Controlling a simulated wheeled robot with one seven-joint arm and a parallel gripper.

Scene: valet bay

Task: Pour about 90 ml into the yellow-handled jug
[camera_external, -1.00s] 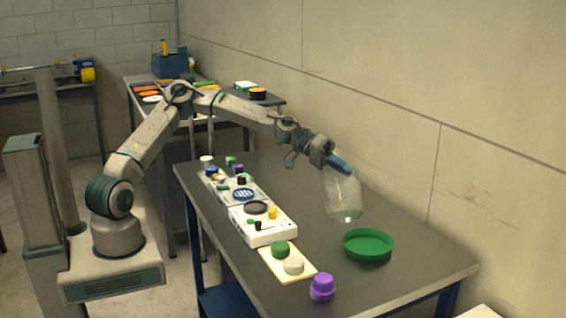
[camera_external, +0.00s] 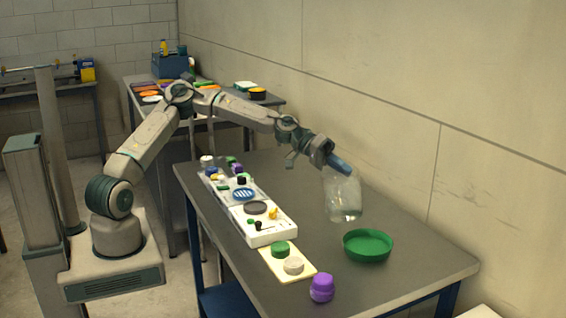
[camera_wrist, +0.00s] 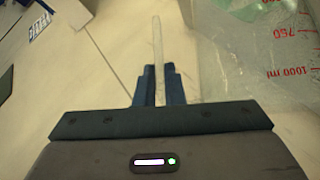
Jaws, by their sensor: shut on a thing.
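My gripper (camera_external: 340,165) is shut on the handle of a clear jug (camera_external: 344,200) and holds it in the air over the dark table. In the wrist view my gripper (camera_wrist: 156,85) has its blue fingers on both sides of a pale, see-through handle strip (camera_wrist: 157,50). The jug wall (camera_wrist: 270,50) shows there at the upper right, with red marks reading 750 and 1000 ml. I cannot tell how much liquid is in it. I cannot make out a yellow-handled jug in either view.
A purple lidded pot (camera_external: 322,288) is near the front edge. A cream board (camera_external: 303,277) and a white device (camera_external: 270,236) line the left side. The wall (camera_external: 400,100) runs close behind.

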